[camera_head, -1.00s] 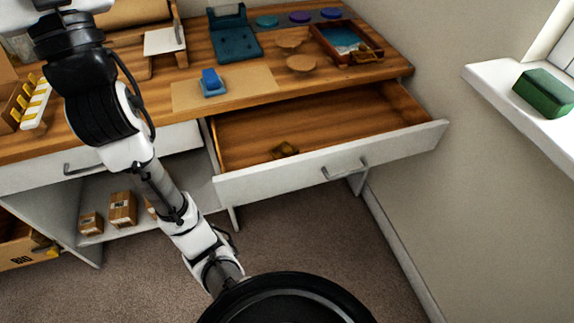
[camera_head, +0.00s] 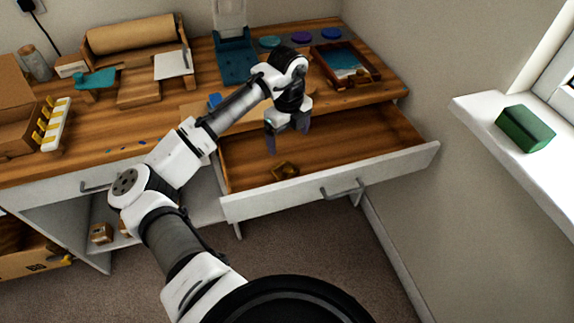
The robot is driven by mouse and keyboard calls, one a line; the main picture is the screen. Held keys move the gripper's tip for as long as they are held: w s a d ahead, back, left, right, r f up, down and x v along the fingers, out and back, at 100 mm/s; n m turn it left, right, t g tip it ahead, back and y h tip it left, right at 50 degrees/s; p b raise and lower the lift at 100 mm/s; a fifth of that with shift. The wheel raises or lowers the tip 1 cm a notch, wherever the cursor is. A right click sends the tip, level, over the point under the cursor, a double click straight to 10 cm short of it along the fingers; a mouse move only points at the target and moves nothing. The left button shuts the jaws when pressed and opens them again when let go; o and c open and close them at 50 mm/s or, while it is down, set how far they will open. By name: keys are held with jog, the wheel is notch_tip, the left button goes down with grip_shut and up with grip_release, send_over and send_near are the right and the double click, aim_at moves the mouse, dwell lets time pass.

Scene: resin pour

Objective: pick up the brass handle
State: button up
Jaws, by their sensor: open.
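The brass handle (camera_head: 286,170) appears as a small dark-gold piece lying on the floor of the open drawer (camera_head: 400,155), near its front wall and left of the drawer's pull. My gripper (camera_head: 287,141) points down over the drawer, above and a little behind the brass handle. Its two fingers are spread with nothing between them, and it does not touch the handle. The handle's exact shape is too small to make out.
The drawer is otherwise bare. A green block (camera_head: 525,128) lies on the windowsill at right.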

jog(key=p, duration=0.1)
send_near(287, 168)
notch_tip(287, 168, down, 5)
jog(key=shift+d+f, duration=0.1)
jog(key=shift+d, duration=0.05)
jog(key=shift+w+f+p, duration=0.15)
jog(key=shift+f+p, duration=0.85)
jog(key=shift+f, duration=1.75)
jog(key=shift+c, duration=0.4)
jog(key=c, duration=1.1)
jog(key=shift+r, duration=0.15)
